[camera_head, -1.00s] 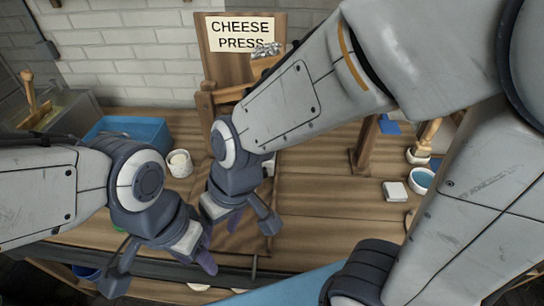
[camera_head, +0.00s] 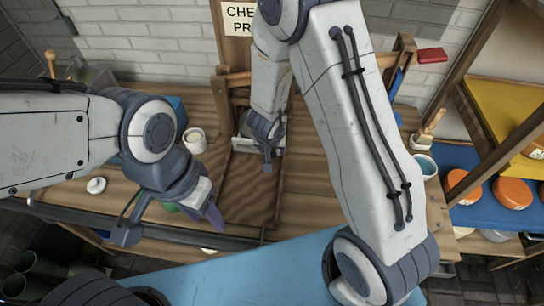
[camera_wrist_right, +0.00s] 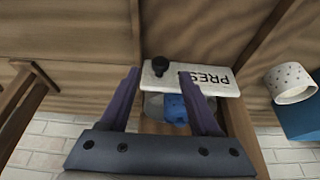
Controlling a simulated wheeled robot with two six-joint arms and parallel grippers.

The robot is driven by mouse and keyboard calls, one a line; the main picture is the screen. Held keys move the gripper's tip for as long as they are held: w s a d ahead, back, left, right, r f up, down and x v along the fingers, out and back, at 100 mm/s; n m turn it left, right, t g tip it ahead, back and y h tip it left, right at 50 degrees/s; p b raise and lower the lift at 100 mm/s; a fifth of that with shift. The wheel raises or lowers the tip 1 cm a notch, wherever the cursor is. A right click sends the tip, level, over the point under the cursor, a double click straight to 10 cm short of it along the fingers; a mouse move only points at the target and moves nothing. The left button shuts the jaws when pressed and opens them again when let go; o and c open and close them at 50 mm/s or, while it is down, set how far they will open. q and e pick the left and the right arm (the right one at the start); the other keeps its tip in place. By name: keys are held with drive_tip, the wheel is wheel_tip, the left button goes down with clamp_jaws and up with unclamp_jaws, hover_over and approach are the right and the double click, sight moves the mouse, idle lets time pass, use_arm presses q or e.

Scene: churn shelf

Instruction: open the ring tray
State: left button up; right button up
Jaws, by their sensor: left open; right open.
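A white panel lettered PRESS, with a black knob, shows in the right wrist view (camera_wrist_right: 215,85) at the foot of the wooden press; I take it for the front of the ring tray. In the head view the panel (camera_head: 243,145) is partly hidden by my right arm. My right gripper (camera_wrist_right: 160,78) is open, its fingers pointing at the panel, the knob between their tips in the picture. I cannot tell whether they touch it. A blue object (camera_wrist_right: 175,108) lies behind the panel. My left gripper (camera_head: 170,224) is open and empty above the table's front edge.
A white perforated cup (camera_head: 195,140) stands left of the press, beside a blue bin (camera_wrist_right: 303,120). Wooden press posts (camera_head: 220,100) flank the panel. A shelf with orange round cheeses (camera_head: 512,193) stands at right. The bench in front of the panel is clear.

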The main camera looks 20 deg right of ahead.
sight(273, 153)
drive_tip(key=b+x, duration=0.1)
drive_tip(key=x, duration=0.3)
clamp_jaws()
drive_tip(key=shift+w, duration=0.1)
idle(1.4)
